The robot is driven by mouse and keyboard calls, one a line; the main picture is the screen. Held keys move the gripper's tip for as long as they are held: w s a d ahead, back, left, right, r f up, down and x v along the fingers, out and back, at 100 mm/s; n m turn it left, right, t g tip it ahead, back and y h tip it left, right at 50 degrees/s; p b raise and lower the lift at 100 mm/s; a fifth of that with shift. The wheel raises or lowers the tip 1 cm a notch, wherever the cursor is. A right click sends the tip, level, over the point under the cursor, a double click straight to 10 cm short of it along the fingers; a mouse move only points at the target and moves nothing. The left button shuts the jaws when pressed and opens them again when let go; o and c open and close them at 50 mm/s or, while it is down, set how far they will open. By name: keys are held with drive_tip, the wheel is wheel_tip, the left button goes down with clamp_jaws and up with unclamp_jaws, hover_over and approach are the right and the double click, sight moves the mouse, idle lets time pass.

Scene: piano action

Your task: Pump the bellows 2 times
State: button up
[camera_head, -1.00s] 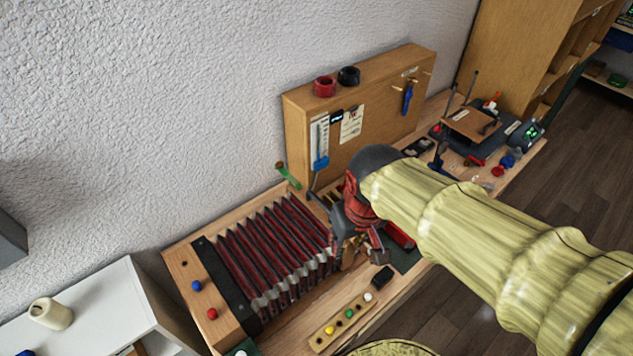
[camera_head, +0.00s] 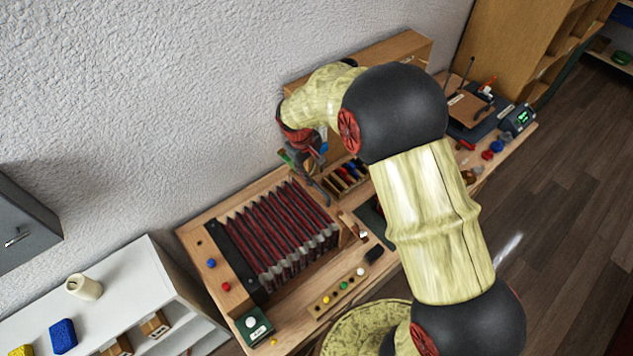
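The bellows (camera_head: 275,235) lie on the wooden workbench, with dark red pleats, pale metal-like corners along the front edge and a black end board (camera_head: 238,262) on the left. The pleats stand spread apart. My gripper (camera_head: 322,190) hangs near the back right corner of the bellows, in front of the wall. Its fingers are small and partly dark against the bench, so I cannot tell whether they are open or touching the bellows. My arm hides much of the upright wooden board behind.
A strip with coloured buttons (camera_head: 338,292) lies in front of the bellows. A green box with a white button (camera_head: 255,326) sits at the bench's front left corner. A small rack (camera_head: 345,178) stands right of my gripper. A white shelf unit (camera_head: 130,290) is at left.

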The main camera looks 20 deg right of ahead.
sight(317, 186)
drive_tip(key=f, duration=0.2)
drive_tip(key=d+f, duration=0.1)
drive_tip(key=f, duration=0.4)
drive_tip(key=shift+w+d+f+p, duration=0.15)
drive_tip(key=shift+w+f+p, duration=0.1)
drive_tip(key=shift+p, duration=0.1)
drive_tip(key=shift+r, duration=0.1)
drive_tip(key=shift+c, duration=0.2)
clamp_jaws()
idle(0.3)
